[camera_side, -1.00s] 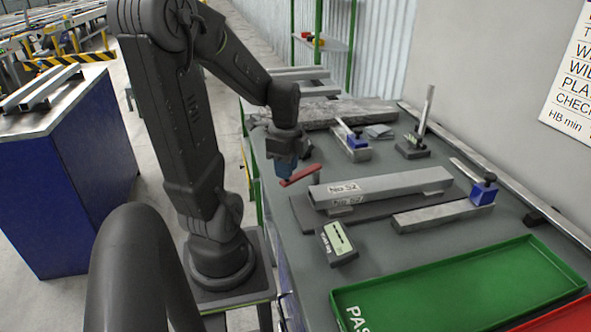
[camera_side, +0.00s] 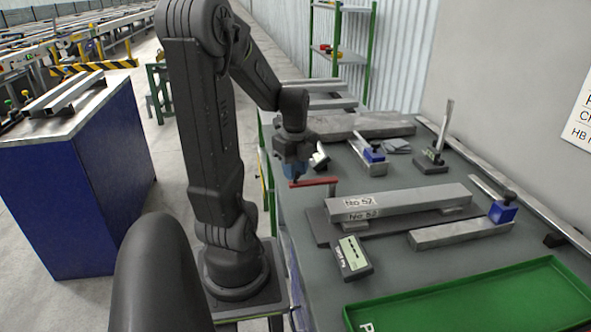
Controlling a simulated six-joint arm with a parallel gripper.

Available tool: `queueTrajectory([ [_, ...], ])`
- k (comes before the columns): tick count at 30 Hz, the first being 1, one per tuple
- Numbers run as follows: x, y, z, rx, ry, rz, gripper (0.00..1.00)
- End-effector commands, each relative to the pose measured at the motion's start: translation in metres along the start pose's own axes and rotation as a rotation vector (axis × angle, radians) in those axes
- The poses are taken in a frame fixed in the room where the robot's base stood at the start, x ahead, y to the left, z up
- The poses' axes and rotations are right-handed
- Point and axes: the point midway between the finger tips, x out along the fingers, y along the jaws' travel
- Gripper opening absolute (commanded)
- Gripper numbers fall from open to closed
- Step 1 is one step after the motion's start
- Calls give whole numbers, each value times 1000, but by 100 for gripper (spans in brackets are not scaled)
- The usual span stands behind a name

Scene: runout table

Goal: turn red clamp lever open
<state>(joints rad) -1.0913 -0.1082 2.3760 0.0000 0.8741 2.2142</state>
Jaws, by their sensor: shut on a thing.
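The red clamp lever (camera_side: 315,183) is a flat red bar that lies almost level in the picture. Its right end meets a short post beside the left end of the grey bar marked No 52 (camera_side: 398,200). My gripper (camera_side: 294,179) points down from above at the lever's left end and is shut on it. The fingertips are small and dark here, so the exact contact is hard to see.
A gauge box (camera_side: 353,257) and a green tray (camera_side: 480,300) are at the front. Blue-headed clamp tools (camera_side: 370,155) (camera_side: 503,211) and an upright stand (camera_side: 432,160) are behind and right. A stone slab (camera_side: 360,126) is at the back.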

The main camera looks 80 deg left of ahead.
Motion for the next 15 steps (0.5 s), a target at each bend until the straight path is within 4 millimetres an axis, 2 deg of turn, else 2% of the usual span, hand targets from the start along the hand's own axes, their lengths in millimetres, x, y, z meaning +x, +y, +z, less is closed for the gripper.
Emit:
queueTrajectory([
  [8,-1,-1,0,2,-1,-2,0],
  [9,-1,-1,0,2,-1,-2,30],
  [15,0,0,0,1,-1,-1,50],
])
